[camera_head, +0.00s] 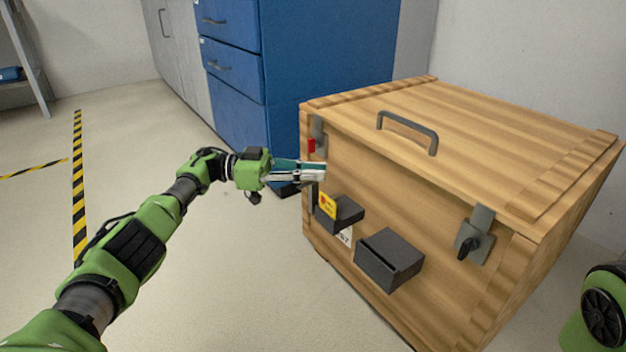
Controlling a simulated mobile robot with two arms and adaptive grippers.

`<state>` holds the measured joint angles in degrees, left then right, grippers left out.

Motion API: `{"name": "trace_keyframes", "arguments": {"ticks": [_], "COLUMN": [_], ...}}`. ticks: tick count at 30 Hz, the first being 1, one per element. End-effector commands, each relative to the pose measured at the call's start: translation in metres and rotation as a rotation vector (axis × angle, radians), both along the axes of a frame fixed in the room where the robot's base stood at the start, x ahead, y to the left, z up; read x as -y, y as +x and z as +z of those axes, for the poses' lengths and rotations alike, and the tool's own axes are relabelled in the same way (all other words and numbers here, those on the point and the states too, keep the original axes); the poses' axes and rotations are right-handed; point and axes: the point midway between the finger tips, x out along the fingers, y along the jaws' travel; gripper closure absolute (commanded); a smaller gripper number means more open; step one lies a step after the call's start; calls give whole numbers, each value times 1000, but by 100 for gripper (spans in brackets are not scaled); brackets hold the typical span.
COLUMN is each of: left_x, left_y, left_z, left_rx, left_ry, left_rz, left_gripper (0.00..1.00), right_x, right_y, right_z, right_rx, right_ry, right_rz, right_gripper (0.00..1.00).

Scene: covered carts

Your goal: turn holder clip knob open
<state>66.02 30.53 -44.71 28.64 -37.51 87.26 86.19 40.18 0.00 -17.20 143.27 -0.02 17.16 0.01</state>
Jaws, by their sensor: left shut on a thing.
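A wooden crate (400,235) with a lid (470,120) stands on the floor at the right. A grey clip with a black knob (468,247) sits at the right of its front face. A second grey clip (317,130) with a red part (311,146) sits at the front's left edge. My left gripper (318,173) reaches in from the left, its fingers at the left edge of the front, just below the red part. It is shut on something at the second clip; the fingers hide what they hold. My right gripper is out of view.
A grey handle (409,132) stands up from the lid. A blue drawer cabinet (330,55) stands behind. The floor at left is clear, with yellow-black tape (78,185).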

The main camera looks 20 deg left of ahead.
Motion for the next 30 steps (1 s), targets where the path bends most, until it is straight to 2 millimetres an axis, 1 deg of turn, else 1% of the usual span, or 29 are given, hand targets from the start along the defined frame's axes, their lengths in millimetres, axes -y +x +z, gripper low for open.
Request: {"name": "trace_keyframes", "arguments": {"ticks": [3,14,15,17,26,30], "left_x": [1,2,2,2,1,0], "left_y": [0,0,0,0,0,0], "left_z": [-2,-1,-1,-1,0,8], "left_rx": [-1,-2,-2,-2,-1,1], "left_ry": [2,2,2,2,1,1], "left_rz": [-6,-8,-9,-9,-8,-8], "left_gripper": [100,100,84,69,69,69], "right_x": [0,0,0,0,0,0], "right_y": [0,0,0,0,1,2], "right_z": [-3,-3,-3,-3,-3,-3], "right_rx": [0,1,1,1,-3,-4], "right_ry": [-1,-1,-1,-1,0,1], "right_rz": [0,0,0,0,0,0], "right_gripper": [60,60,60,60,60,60]}}
